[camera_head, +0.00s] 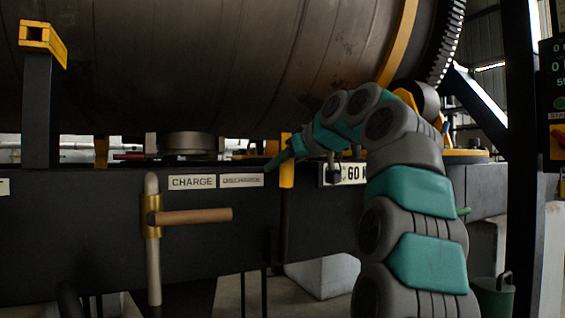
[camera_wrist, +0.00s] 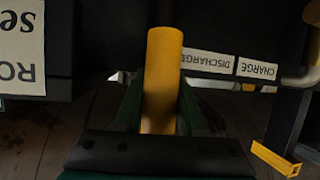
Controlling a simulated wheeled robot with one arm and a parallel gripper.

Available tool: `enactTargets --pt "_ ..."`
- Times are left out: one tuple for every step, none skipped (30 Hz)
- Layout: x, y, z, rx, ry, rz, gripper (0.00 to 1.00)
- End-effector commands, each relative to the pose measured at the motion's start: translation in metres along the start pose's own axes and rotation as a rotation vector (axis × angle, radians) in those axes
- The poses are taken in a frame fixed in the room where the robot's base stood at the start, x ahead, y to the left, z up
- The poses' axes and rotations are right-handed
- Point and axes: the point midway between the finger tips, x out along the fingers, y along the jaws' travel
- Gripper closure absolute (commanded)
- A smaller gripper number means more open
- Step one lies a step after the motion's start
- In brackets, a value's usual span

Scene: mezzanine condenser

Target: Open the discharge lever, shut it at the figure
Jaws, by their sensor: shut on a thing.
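The yellow lever (camera_head: 287,174) stands upright in the head view, just right of the DISCHARGE label (camera_head: 242,180) on the dark beam. In the wrist view the yellow lever (camera_wrist: 163,70) shows as a round bar between the two green fingers. My gripper (camera_head: 277,161) is shut on it near its upper part; the gripper also shows in the wrist view (camera_wrist: 160,105). The display panel (camera_head: 558,90) at the right edge is cut off, and its figures are only partly readable.
A second lever with a wooden handle (camera_head: 195,216) on a brass collar stands left, below the CHARGE label (camera_head: 192,182). A large drum (camera_head: 230,60) hangs above the beam. A sign reading "60" (camera_head: 352,174) is partly hidden by my arm. A dark bucket (camera_head: 493,296) stands lower right.

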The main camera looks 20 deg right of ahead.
Motion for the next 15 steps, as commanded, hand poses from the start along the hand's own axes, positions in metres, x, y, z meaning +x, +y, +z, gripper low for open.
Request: enactTargets --pt "-0.0017 0.0004 -0.0017 -0.001 0.005 0.002 1.00" --pt "-0.0017 0.0004 -0.0017 -0.001 0.005 0.002 1.00" --pt "-0.0018 0.0005 -0.0017 -0.001 0.005 0.002 1.00" --pt "-0.0018 0.0006 -0.0017 -0.001 0.005 0.003 1.00" --pt "-0.0019 0.0007 -0.0016 -0.001 0.005 0.003 1.00" --pt "-0.0020 0.0007 -0.0016 -0.001 0.005 0.003 1.00" --pt "-0.0022 0.0008 -0.0016 -0.001 0.005 0.003 1.00" --pt "-0.0021 0.0009 -0.0015 -0.001 0.005 0.003 1.00" --pt "-0.0022 0.0009 -0.0015 -0.001 0.005 0.003 0.56" --pt "-0.0023 0.0010 -0.0015 0.000 0.005 0.003 0.53" --pt "-0.0022 0.0009 -0.0014 -0.001 0.005 0.003 0.49" --pt "-0.0019 0.0009 -0.0012 0.000 0.004 0.003 0.45" --pt "-0.0017 0.0008 -0.0012 0.000 0.004 0.002 0.41" --pt "-0.0015 0.0008 -0.0010 0.000 0.003 0.002 0.38" --pt "-0.0014 0.0007 -0.0009 0.000 0.003 0.002 0.33"
